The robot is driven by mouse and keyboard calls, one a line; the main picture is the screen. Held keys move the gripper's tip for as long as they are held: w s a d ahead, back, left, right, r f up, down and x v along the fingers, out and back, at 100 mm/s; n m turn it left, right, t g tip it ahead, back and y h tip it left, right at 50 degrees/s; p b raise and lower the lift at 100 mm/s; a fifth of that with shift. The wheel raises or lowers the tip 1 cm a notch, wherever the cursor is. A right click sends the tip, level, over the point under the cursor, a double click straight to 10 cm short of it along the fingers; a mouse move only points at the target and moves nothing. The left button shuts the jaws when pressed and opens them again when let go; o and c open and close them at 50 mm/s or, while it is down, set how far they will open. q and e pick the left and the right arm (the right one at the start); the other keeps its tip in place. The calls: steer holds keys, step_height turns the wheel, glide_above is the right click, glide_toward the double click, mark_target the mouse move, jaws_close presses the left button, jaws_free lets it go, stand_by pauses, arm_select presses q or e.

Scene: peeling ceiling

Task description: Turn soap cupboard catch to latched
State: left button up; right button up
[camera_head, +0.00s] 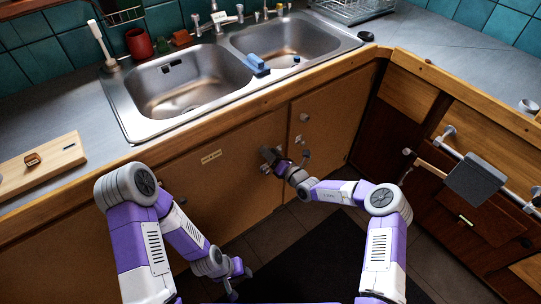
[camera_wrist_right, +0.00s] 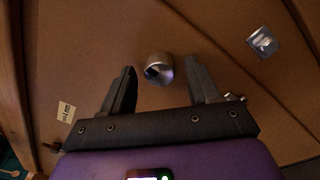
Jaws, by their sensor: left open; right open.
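The cupboard front under the sink carries a small pale label (camera_head: 211,157), also in the right wrist view (camera_wrist_right: 66,112); its text is too small to read. In the right wrist view a round metal knob (camera_wrist_right: 159,68) sits on the brown panel, between and just beyond the open fingers of my right gripper (camera_wrist_right: 162,88). The fingers look apart from it. I cannot tell which way the catch is turned. In the head view my right gripper (camera_head: 270,158) is close to the cupboard front and hides that spot. My left gripper (camera_head: 238,270) is open, empty and low above the floor.
A double sink (camera_head: 122,118) and a wooden board (camera_head: 60,150) are above. A rail (camera_head: 490,172) fronts the right-hand units. A dark mat (camera_head: 310,250) covers the floor.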

steer(key=shift+c, duration=0.4)
steer(key=c, duration=1)
steer(key=shift+o, duration=0.2)
steer(key=shift+s+a+r+n+h+p, duration=0.1)
steer(key=shift+n+h+p, duration=0.2)
steer(key=shift+n+p, duration=3.7)
steer(key=shift+n+h+p, duration=0.3)
steer(key=shift+n+p, duration=3.1)
steer(key=shift+n, duration=1.2)
